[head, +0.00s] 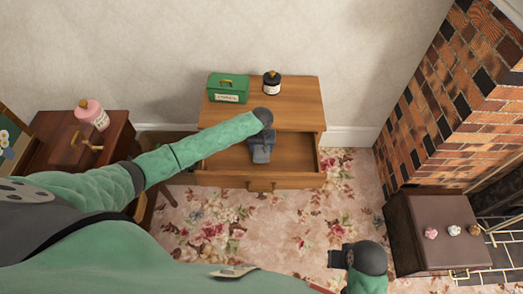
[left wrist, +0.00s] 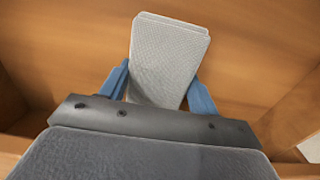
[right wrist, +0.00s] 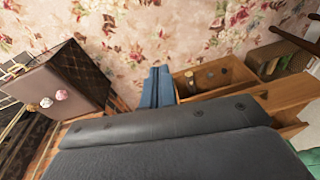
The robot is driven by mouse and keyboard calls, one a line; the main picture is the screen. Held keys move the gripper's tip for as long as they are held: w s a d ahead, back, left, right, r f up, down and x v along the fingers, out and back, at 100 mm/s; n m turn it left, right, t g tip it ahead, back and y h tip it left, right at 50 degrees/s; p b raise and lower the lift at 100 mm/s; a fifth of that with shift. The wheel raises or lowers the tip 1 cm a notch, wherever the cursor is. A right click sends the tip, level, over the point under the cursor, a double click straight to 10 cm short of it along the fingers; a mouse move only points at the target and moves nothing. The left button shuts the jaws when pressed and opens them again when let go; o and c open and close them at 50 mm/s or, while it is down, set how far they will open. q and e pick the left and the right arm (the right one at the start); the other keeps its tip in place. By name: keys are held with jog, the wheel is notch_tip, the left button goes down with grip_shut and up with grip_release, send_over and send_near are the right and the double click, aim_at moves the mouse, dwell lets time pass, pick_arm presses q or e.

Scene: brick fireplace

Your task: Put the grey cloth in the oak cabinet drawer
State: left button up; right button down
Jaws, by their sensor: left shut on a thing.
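The grey cloth (left wrist: 168,62), a folded textured pad, stands between the blue fingers of my left gripper (left wrist: 160,92). In the head view my left gripper (head: 262,150) reaches down into the open drawer (head: 296,152) of the oak cabinet (head: 296,108). The cloth is inside the drawer space, with wood all round it in the left wrist view; I cannot tell whether it touches the drawer floor. My right gripper (head: 338,258) is low over the carpet, in front and right of the cabinet. Its blue fingers (right wrist: 157,87) are together with nothing visible between them.
A green box (head: 228,88) and a dark jar (head: 271,84) stand on the cabinet top. A darker table with a pink bottle (head: 92,114) is at left. Floral carpet lies open between.

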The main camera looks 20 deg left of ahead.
pick_arm(q)
jog(key=shift+f, duration=0.2)
pick_arm(e)
jog(key=shift+s+d+r, duration=0.1)
jog(key=shift+s+r, duration=0.15)
jog(key=shift+r, duration=0.6)
jog(key=shift+s+r, duration=0.25)
jog(key=shift+r, duration=0.55)
pick_arm(q)
jog(key=shift+f, duration=0.1)
jog(key=o, duration=1)
jog(key=shift+c, duration=0.2)
pick_arm(e)
jog(key=shift+f, duration=0.25)
pick_arm(q)
jog(key=shift+r, duration=0.2)
notch_tip(320, 180, up, 12)
jog(key=b, duration=0.1)
jog(key=shift+b, duration=0.3)
pick_arm(e)
jog(key=shift+w+a+f, duration=0.2)
jog(key=shift+a+f, duration=0.05)
jog(key=shift+a, duration=0.4)
pick_arm(q)
jog(key=shift+f, duration=0.15)
